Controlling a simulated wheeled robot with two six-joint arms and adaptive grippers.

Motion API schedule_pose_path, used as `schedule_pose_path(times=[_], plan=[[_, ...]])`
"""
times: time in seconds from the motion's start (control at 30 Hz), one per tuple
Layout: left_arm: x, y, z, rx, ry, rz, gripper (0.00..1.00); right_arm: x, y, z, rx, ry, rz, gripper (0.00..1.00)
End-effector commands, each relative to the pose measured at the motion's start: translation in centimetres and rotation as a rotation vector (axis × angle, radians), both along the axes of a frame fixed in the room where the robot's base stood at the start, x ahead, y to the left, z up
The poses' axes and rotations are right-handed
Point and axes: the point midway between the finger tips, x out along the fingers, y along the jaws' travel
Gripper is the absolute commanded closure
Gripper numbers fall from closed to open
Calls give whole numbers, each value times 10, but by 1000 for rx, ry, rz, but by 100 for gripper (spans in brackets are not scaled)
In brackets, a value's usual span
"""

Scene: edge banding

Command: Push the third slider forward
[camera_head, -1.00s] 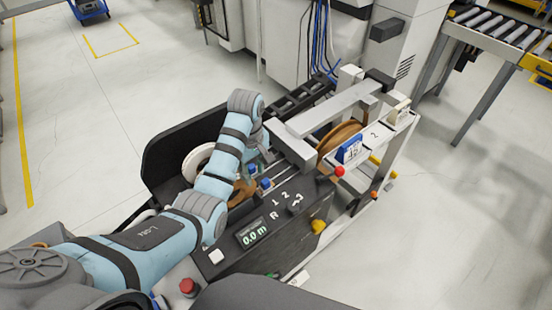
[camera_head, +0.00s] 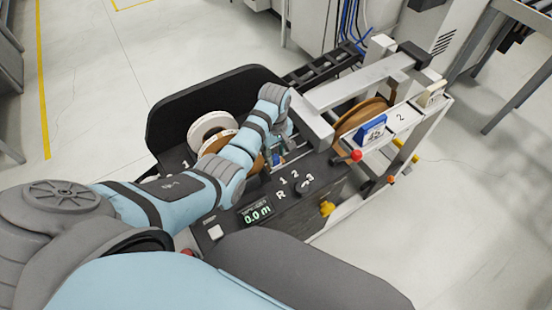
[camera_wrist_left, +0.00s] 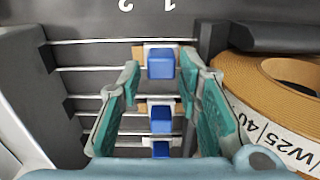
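In the left wrist view, several parallel metal rails carry sliders with blue blocks: one upper slider (camera_wrist_left: 161,63), a middle slider (camera_wrist_left: 161,119) and a lower slider (camera_wrist_left: 161,149). I cannot tell which is the third. My left gripper (camera_wrist_left: 161,66) is open, with one teal finger on each side of the row of blocks. The upper block shows between its fingertips; contact is not clear. In the head view my left gripper (camera_head: 279,143) reaches down at the sliders and partly hides them. My right gripper is not in view.
A white reel (camera_head: 212,125) and a brown reel (camera_wrist_left: 272,85) lie beside the sliders. A metal beam (camera_head: 340,91) stands just right of the gripper.

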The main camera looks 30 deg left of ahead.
Motion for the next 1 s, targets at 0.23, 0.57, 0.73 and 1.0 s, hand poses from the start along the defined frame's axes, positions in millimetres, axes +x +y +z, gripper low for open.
schedule_pose_path(times=[0.23, 0.57, 0.73, 1.0], plan=[[0, 0, -24, 0, 0, -1, 68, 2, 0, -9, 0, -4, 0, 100], [0, 0, -24, -1, -1, -1, 81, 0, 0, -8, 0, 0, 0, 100], [0, 0, -24, -1, -1, -1, 100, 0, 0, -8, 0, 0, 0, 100], [4, 2, -26, 0, 0, 9, 100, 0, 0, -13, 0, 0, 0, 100]])
